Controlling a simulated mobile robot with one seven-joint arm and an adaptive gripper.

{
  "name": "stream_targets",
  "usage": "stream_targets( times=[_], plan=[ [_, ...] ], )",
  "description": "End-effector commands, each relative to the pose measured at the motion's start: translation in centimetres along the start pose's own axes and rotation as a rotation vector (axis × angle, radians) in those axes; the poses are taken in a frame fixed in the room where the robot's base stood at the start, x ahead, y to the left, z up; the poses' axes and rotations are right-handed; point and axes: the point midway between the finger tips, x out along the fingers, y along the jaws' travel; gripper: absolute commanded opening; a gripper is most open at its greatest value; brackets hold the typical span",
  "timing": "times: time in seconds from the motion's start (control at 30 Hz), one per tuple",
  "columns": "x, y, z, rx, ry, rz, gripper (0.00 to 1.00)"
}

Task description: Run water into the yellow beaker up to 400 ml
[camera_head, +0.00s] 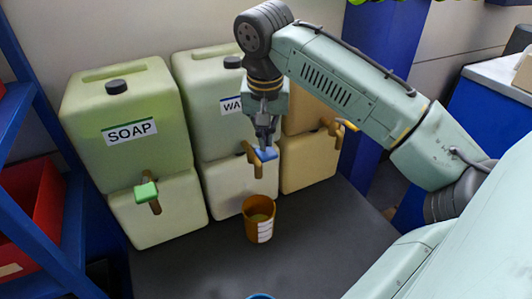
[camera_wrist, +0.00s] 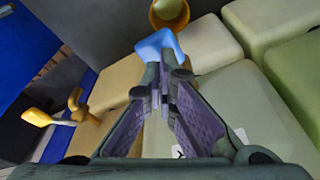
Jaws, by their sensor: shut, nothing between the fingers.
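The yellow beaker (camera_head: 259,218) stands upright on the dark grey surface, below the tap of the water vessel. It has a white scale on its side, and I cannot read a level. In the wrist view the beaker (camera_wrist: 169,14) shows at the top edge. The water vessel (camera_head: 208,100) is pale with a partly hidden label. Its tap has a blue handle (camera_head: 266,155), also in the wrist view (camera_wrist: 160,44). My gripper (camera_head: 265,142) points down with shut, empty fingertips at the blue handle, seeming to touch it. I can make out no water stream.
A soap vessel (camera_head: 128,130) with a green tap handle (camera_head: 146,193) stands at left. An orange-tan vessel (camera_head: 308,172) with a yellow tap handle (camera_head: 347,125) stands at right. A blue shelf with a red bin (camera_head: 32,212) is at far left. The front surface is largely clear.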

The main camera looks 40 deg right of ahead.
Motion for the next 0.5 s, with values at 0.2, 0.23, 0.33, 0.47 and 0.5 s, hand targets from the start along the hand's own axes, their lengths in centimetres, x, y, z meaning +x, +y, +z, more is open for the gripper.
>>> stream_targets(
  times=[0.2, 0.23, 0.33, 0.47, 0.5],
  plan=[
    [0.8, 0.0, 0.2, -0.001, -0.001, -0.001, 0.00],
    [0.8, 0.0, 0.2, -0.001, -0.001, -0.001, 0.00],
    [1.1, -0.1, 0.2, -0.001, -0.001, -0.001, 0.00],
    [1.6, -0.1, 0.3, -0.001, 0.000, -0.001, 0.00],
    [1.7, 0.0, 0.3, -0.001, 0.000, -0.001, 0.00]
  ],
)
